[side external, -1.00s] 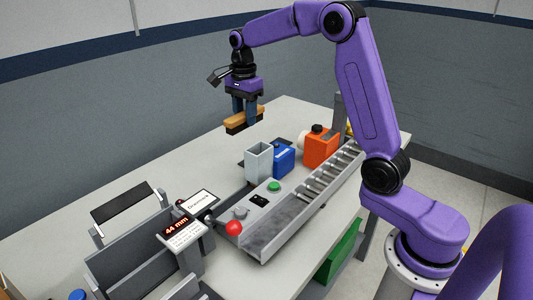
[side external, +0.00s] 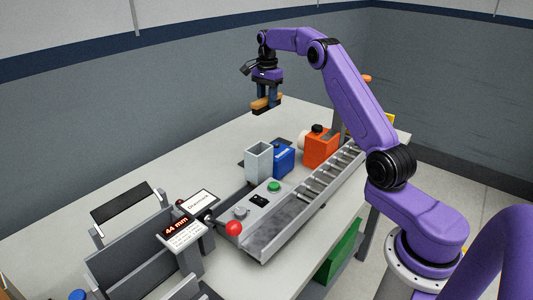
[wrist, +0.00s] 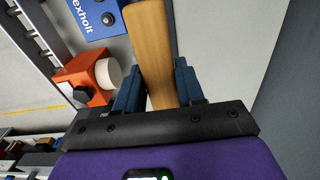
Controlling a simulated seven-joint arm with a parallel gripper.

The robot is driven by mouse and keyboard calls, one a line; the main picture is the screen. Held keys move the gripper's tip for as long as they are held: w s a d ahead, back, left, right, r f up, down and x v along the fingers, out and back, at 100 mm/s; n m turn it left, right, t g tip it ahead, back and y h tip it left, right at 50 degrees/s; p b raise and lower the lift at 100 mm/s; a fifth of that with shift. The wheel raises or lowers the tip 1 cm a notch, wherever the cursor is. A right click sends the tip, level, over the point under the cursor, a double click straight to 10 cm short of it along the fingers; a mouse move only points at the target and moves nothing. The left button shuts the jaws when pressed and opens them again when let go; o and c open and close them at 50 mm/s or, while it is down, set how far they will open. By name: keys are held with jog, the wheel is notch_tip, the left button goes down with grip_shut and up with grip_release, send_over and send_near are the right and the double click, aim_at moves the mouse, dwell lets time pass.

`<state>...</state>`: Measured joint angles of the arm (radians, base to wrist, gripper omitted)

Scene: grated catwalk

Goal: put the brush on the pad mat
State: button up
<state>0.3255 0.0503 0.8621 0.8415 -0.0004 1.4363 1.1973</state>
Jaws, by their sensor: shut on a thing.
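The brush (side external: 266,103) has a tan wooden body and a dark underside. My gripper (side external: 268,95) is shut on it and holds it in the air above the far part of the table. In the wrist view the brush's wooden back (wrist: 150,45) lies between the two blue fingers of my gripper (wrist: 157,85). A flat dark piece (side external: 284,141), which may be the pad mat, shows on the table behind the blue box. It is mostly hidden, so I cannot tell for certain.
A grey open container (side external: 258,161), a blue box (side external: 284,161) and an orange canister (side external: 320,148) stand beside the roller conveyor (side external: 318,187). The table's left-back area is clear.

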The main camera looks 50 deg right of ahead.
notch_tip(320, 180, down, 17)
jog(key=shift+a+f, duration=0.15)
dwell(0.6)
jog(key=shift+f, duration=0.1)
jog(key=o, duration=1.1)
jog(key=shift+c, duration=0.2)
